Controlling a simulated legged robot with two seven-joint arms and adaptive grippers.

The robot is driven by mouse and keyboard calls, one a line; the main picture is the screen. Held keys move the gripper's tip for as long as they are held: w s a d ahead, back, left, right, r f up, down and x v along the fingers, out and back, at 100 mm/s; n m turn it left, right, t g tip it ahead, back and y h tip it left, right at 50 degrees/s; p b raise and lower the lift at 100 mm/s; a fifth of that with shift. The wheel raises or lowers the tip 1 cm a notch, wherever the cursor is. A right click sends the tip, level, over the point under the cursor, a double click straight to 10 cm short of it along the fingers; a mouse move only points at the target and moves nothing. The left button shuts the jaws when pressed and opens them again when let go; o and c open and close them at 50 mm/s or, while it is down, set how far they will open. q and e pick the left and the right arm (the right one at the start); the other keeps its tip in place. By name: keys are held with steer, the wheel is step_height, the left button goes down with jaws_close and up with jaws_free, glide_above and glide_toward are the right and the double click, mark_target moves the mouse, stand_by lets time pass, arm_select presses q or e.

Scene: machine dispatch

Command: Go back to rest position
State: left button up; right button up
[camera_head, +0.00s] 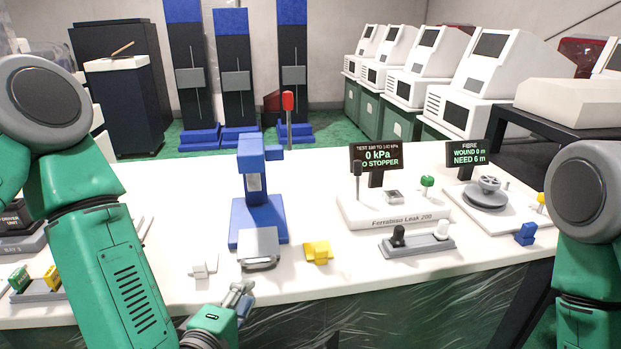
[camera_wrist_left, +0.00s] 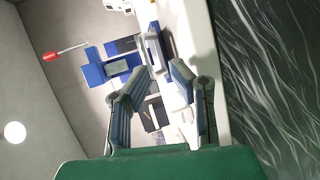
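My left gripper (camera_head: 240,294) is at the front edge of the white table (camera_head: 330,293), low in the head view, in front of a blue press-like stand (camera_head: 258,195) with a red-topped lever. In the left wrist view its two padded fingers (camera_wrist_left: 161,70) are spread apart, with nothing held between them. The blue stand (camera_wrist_left: 108,68) shows sideways beyond the fingertips. My green right arm (camera_head: 590,255) shows at the right edge of the head view; its gripper is out of view.
A yellow block (camera_head: 318,252) and a small white piece (camera_head: 203,266) lie near the front edge. The leak tester (camera_head: 392,208), a two-knob tray (camera_head: 417,245), a winding unit (camera_head: 487,200) and a blue block (camera_head: 525,234) stand to the right. White machines (camera_head: 490,75) line the back.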

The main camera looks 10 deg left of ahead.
arm_select(q)
steer(key=s+a+f+m+g, duration=0.45)
steer(key=s+f+m, duration=0.3)
steer(key=f, duration=0.25)
steer(key=s+a+f+m+g, duration=0.3)
steer(key=s+f+m+g, duration=0.3)
steer(key=s+f, duration=0.3)
steer(key=s+a+f+m+g+y, duration=0.2)
steer(key=s+a+f+m+g, duration=0.1)
steer(key=s+a, duration=0.2)
steer(key=s, duration=0.2)
steer(key=shift+s+m+g, duration=0.3)
steer(key=shift+m+g, duration=0.05)
steer(key=shift+w, duration=0.15)
